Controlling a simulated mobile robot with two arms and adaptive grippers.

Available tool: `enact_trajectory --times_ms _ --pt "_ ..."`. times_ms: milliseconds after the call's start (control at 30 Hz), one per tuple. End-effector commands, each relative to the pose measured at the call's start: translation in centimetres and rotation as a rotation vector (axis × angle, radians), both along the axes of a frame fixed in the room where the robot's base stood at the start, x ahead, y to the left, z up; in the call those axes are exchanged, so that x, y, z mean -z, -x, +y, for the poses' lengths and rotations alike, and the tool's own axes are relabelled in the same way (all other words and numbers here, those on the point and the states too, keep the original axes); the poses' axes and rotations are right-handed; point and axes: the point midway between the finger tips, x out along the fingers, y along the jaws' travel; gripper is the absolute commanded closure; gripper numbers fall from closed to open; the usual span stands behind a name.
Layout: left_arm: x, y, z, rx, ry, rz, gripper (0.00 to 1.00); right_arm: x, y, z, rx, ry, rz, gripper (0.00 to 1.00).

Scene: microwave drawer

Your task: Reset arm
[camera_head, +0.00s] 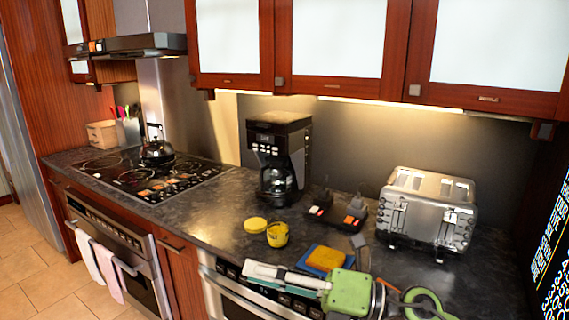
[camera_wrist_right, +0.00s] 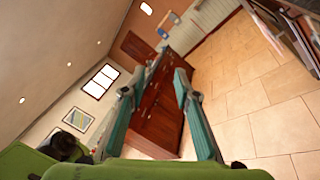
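My right gripper (camera_head: 258,271) shows at the lower middle of the head view, with its green body to the right of its pale fingers. It is in front of the counter's front edge and points left. In the right wrist view, its two teal-padded fingers (camera_wrist_right: 172,68) stand apart with nothing between them; beyond them are room cabinets and floor. A steel built-in appliance (camera_head: 222,292) sits under the counter, partly hidden by this gripper. My left gripper is not in view.
The dark counter (camera_head: 215,215) holds a coffee maker (camera_head: 279,160), a toaster (camera_head: 428,210), a yellow tin (camera_head: 277,235), a yellow sponge (camera_head: 325,258) and a kettle (camera_head: 156,148) on the cooktop. Upper cabinets (camera_head: 345,50) hang above. Tiled floor (camera_head: 35,275) is clear at left.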

Motion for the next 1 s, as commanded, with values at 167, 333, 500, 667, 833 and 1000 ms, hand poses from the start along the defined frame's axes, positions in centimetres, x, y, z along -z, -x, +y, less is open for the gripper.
enact_trajectory --times_ms 167,333,500,667,833,1000 --pt "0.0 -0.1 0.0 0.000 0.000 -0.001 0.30 -3.8 -2.4 -3.3 0.211 -0.425 0.249 0.71" --pt "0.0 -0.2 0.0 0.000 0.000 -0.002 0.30 -2.0 -5.6 -9.9 0.469 -0.755 0.544 0.71" --pt "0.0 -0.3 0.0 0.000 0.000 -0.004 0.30 5.6 -6.6 -17.1 0.768 -1.006 0.887 0.71" --pt "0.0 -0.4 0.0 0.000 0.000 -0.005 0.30 15.9 -3.4 -22.2 1.075 -1.154 1.240 0.71" --pt "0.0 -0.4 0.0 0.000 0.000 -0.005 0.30 25.9 4.1 -24.7 1.379 -1.205 1.596 0.71" --pt "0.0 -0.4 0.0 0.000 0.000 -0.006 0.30 31.7 12.0 -25.0 1.607 -1.176 1.864 0.71"
